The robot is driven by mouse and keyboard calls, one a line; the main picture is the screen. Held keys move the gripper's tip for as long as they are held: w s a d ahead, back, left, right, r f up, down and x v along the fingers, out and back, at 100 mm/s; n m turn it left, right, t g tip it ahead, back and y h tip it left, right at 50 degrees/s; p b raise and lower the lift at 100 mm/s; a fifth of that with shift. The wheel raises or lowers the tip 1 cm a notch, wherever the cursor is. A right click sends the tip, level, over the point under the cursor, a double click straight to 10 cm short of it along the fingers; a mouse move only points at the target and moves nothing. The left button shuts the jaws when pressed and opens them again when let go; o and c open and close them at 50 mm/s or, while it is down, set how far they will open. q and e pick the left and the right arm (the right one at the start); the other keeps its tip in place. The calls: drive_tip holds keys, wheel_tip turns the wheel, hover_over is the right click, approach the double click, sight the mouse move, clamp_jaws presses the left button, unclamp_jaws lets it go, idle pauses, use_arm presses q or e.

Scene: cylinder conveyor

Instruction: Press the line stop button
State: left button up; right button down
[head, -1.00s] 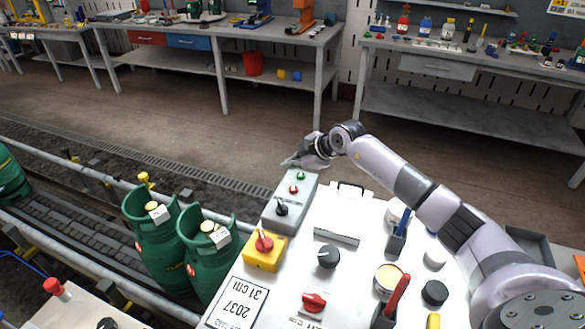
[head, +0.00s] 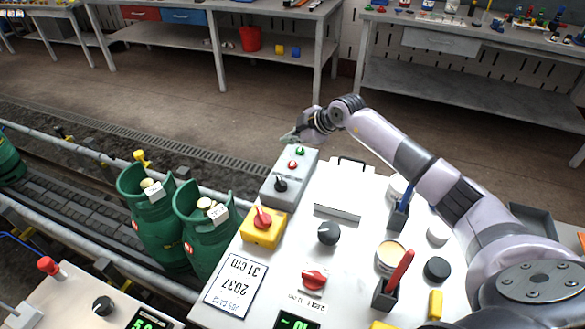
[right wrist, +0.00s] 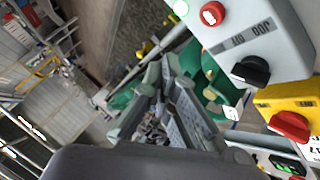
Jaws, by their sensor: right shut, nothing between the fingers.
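A grey control box (head: 269,192) stands at the far left edge of the white console. It carries a green button (head: 300,151), a red button (head: 292,165) and a black knob (head: 281,185). The red button also shows in the right wrist view (right wrist: 212,13), near the top. My right gripper (head: 286,139) is shut and empty, just beyond the far end of the box in the head view. In the right wrist view its fingers (right wrist: 161,70) are left of the red button and apart from it. My left gripper is not in view.
A yellow box with a red rotary switch (head: 263,217) stands at the near end of the grey box. Green gas cylinders (head: 152,215) stand on the conveyor (head: 75,205) to the left. Knobs, tool holders and a handle occupy the console top (head: 345,190).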

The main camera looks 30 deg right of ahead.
drive_tip(key=b, duration=0.4)
hover_over(291, 165)
wheel_tip(291, 165, down, 4)
drive_tip(key=shift+f, duration=1.1)
drive_tip(key=shift+f, duration=0.15)
drive_tip(key=shift+f, duration=0.25)
